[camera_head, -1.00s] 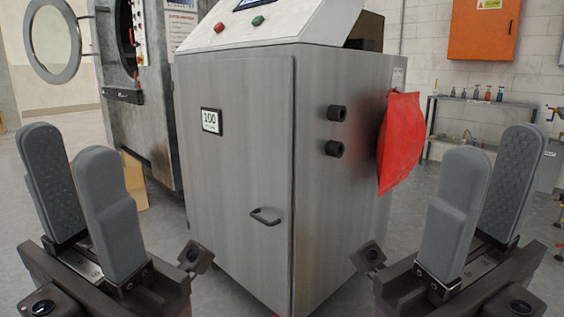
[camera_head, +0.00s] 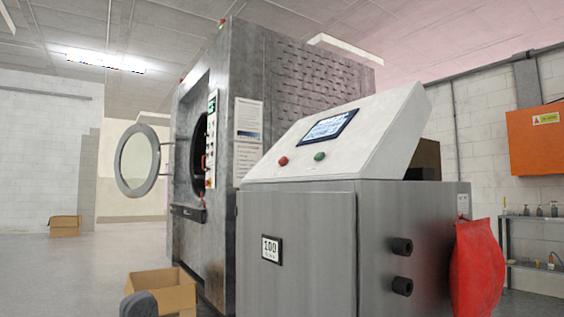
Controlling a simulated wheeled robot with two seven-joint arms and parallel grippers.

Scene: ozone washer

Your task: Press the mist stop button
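The metal cabinet (camera_head: 330,240) stands in front of me with a sloped white control panel (camera_head: 375,125) on top. The panel carries a lit screen (camera_head: 328,126), a red button (camera_head: 283,161) and a green button (camera_head: 319,156). Which machine function each button serves cannot be read. Of my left gripper only one grey fingertip (camera_head: 139,304) shows at the bottom edge, so its opening cannot be told. My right gripper is out of view.
The large washer (camera_head: 265,80) stands behind the cabinet, its round door (camera_head: 138,160) swung open to the left. An open cardboard box (camera_head: 163,291) is on the floor at lower left. A red bag (camera_head: 477,268) hangs on the cabinet's right side. An orange wall box (camera_head: 535,140) is at right.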

